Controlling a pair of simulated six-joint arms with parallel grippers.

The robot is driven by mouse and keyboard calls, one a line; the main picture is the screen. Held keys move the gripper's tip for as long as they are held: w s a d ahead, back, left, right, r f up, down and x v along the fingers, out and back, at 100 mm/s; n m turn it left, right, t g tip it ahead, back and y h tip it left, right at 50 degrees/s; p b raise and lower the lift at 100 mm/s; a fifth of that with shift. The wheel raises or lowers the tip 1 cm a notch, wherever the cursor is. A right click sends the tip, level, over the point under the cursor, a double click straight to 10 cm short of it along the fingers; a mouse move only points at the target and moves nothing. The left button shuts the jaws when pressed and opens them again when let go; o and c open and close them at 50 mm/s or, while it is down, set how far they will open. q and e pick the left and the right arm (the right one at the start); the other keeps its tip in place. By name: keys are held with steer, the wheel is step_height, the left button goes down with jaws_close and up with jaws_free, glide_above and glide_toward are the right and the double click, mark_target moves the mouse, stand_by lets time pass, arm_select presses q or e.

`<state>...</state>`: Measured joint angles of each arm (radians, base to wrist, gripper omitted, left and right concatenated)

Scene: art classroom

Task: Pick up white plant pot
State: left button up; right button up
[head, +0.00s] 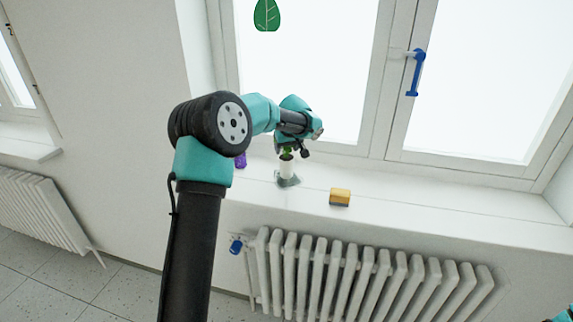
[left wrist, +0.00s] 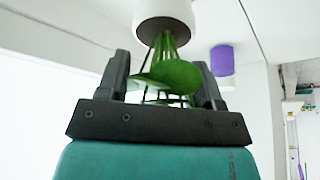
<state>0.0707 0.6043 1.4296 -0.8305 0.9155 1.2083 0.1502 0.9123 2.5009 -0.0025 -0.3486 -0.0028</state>
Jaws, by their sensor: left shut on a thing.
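The white plant pot (head: 287,169), a small cylinder with green leaves on top, is upright at the window sill, below my left gripper (head: 292,148). In the left wrist view, which is upside down, the white pot (left wrist: 165,12) is at the top edge, partly cut off. Its green stems and leaves (left wrist: 168,76) pass between the two dark fingers of my left gripper (left wrist: 165,72). The gripper is shut on the plant above the pot's rim. A grey-green patch (head: 288,182) shows under the pot; I cannot tell whether they touch.
A yellow and dark block (head: 340,197) lies on the sill to the right. A purple object (head: 240,160) stands to the left, partly behind my arm. Window frames rise behind, one with a blue handle (head: 416,73). A white radiator (head: 365,275) is below. The right sill is clear.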

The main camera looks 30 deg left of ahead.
arm_select(q)
steer(key=shift+r, duration=1.9)
steer(key=s+d+r, duration=0.1)
steer(key=s+d, duration=0.7)
steer(key=s, duration=0.5)
steer(key=shift+s+d, duration=0.2)
steer(key=shift+s, duration=0.1)
steer(key=shift+r, duration=0.1)
